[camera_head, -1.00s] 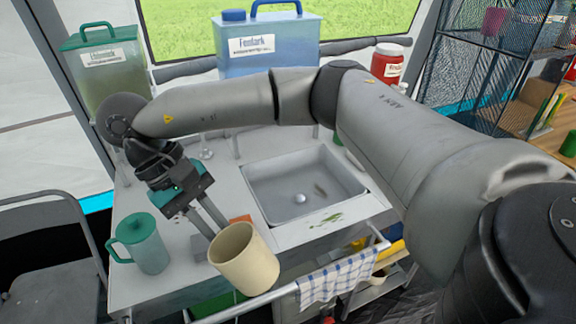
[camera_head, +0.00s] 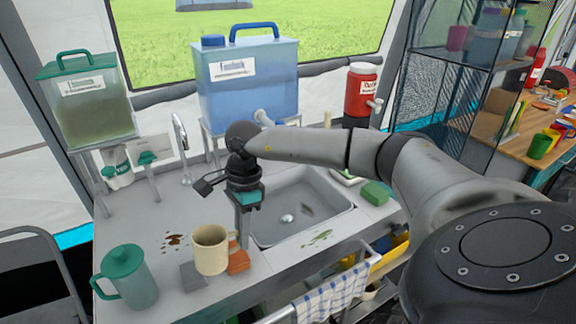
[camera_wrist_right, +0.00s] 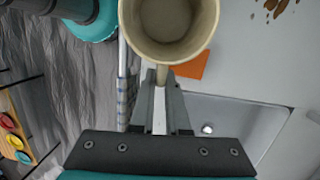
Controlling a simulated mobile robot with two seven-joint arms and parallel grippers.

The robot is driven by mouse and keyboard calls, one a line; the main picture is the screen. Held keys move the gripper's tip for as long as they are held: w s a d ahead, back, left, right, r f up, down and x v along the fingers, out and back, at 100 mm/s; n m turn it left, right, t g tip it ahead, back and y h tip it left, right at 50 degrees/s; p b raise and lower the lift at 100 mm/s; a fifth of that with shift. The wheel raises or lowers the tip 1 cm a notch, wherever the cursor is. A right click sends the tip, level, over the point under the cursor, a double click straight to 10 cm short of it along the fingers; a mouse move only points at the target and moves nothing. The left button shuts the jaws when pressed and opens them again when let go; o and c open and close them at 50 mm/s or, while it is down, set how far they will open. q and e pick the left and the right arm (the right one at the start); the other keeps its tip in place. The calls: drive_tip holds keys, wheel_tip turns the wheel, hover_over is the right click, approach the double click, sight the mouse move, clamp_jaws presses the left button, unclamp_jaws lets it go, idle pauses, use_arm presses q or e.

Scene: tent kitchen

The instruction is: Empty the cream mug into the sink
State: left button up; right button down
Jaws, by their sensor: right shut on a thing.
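The cream mug (camera_head: 211,252) is nearly upright in the head view, above or on the counter just left of the sink; I cannot tell whether it touches the counter. My right gripper (camera_head: 243,236) is shut on its handle from the right side. In the right wrist view the mug (camera_wrist_right: 168,48) shows its open mouth beyond the fingertips (camera_wrist_right: 161,84); I cannot make out any contents. The grey sink (camera_head: 262,235) has an empty-looking basin with a drain, and its corner also shows in the right wrist view (camera_wrist_right: 255,113). My left gripper is not in view.
A teal lidded jug (camera_head: 128,278) stands left of the mug. An orange sponge-like block (camera_head: 238,262) and a grey block (camera_head: 194,276) lie close by. Brown spots (camera_head: 172,240) mark the counter. A tap (camera_head: 183,150) and blue water container (camera_head: 250,85) stand behind.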

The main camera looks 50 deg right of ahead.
drive_tip(key=d+m, duration=0.3)
drive_tip(key=d, duration=0.1)
drive_tip(key=d+f+m+h, duration=0.1)
drive_tip(key=d+m, duration=0.2)
drive_tip(key=d, duration=0.1)
drive_tip(key=d+f+m+t, duration=0.1)
drive_tip(key=d+m, duration=0.2)
drive_tip(key=d, duration=0.1)
drive_tip(key=shift+s+f+h, duration=0.1)
drive_tip(key=shift+f+h, duration=0.05)
drive_tip(key=shift+h, duration=0.15)
drive_tip(key=d+f+m+b, duration=0.2)
drive_tip(key=d+f, duration=0.1)
drive_tip(key=shift+s+f+h, duration=0.2)
drive_tip(key=shift+f+h, duration=0.1)
drive_tip(key=shift+a, duration=0.1)
